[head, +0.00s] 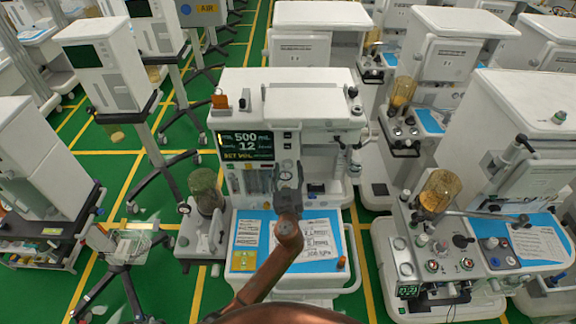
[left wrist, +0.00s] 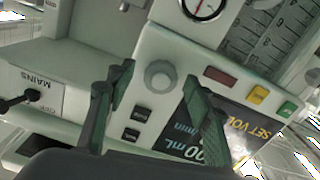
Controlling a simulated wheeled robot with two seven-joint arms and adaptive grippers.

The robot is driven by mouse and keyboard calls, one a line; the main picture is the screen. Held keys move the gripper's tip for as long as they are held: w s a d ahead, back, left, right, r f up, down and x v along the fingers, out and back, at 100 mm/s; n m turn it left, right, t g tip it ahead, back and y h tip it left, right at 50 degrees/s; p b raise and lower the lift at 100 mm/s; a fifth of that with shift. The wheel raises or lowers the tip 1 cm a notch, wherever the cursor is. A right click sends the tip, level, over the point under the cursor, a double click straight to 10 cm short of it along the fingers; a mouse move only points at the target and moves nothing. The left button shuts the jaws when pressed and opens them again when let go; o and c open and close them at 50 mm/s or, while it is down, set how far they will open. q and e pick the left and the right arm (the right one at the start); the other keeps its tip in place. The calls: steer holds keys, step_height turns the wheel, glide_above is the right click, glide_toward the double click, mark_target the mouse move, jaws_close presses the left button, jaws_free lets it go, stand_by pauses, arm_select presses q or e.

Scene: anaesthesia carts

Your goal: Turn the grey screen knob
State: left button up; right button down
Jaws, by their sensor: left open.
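The grey screen knob (left wrist: 160,75) is a round knob on the pale panel beside the screen (left wrist: 200,135) in the left wrist view. My left gripper (left wrist: 158,80) is open, with one finger on each side of the knob in that view; I cannot tell whether either finger touches it. In the head view my left gripper (head: 289,180) is in front of the middle cart, right of and below its lit screen (head: 245,145). My right gripper is not in view.
Two dark buttons (left wrist: 137,124) lie near the knob, and yellow (left wrist: 258,95) and green (left wrist: 288,108) buttons lie farther along. A gauge (left wrist: 203,6) is above. A blue-topped work surface (head: 340,245) juts out below my arm. Other carts stand close on the right (head: 520,130).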

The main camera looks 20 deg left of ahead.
arm_select(q)
steer(key=shift+w+a, duration=0.15)
steer(key=shift+w, duration=0.3)
steer(key=shift+c, duration=0.2)
steer(key=c, duration=1.1)
